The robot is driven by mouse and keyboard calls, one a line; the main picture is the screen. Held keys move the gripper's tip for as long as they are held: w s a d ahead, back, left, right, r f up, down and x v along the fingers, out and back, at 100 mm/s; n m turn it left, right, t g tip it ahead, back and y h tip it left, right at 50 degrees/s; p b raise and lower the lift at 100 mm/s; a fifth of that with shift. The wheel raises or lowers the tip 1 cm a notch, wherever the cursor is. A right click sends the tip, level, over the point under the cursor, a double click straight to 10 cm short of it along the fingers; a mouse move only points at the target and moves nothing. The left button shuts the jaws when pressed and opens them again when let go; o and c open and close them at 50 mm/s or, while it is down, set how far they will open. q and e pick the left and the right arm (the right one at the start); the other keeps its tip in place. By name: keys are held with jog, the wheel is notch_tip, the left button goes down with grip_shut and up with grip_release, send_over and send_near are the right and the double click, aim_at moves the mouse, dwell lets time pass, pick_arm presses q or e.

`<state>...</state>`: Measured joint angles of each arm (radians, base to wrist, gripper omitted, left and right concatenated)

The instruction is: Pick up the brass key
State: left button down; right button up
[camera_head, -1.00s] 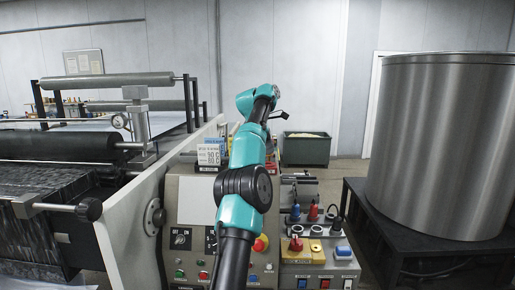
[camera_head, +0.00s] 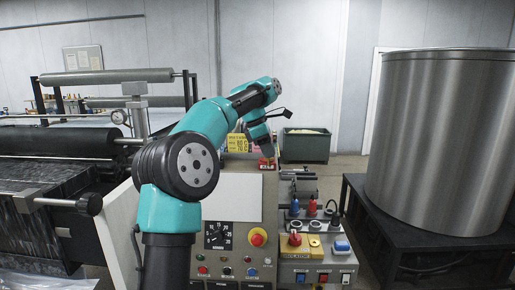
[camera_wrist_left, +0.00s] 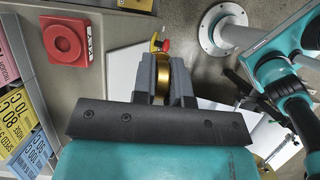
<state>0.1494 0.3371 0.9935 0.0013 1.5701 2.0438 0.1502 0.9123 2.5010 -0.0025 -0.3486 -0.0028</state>
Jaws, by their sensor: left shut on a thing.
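My left gripper (camera_wrist_left: 164,85) is shut on a gold-coloured piece, the brass key (camera_wrist_left: 163,75), seen between its fingers in the left wrist view. Only a narrow gold part shows; the rest is hidden by the fingers. In the head view the left gripper (camera_head: 266,148) hangs low over the back of the machine's control panel. The key cannot be made out in that view. My right gripper is not seen in these frames.
A red block with a round recess (camera_wrist_left: 62,40) sits beside the gripper. Yellow and blue cards (camera_wrist_left: 18,115) stand at the left. The control panel (camera_head: 215,190) has a red stop button (camera_head: 258,238). A large steel drum (camera_head: 440,150) stands at right, rollers (camera_head: 105,78) at left.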

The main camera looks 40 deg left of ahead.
pick_arm(q)
jog(key=shift+s+d+r, duration=0.1)
jog(key=shift+s+d, duration=0.85)
jog(key=shift+s, duration=0.2)
jog(key=shift+w, duration=0.1)
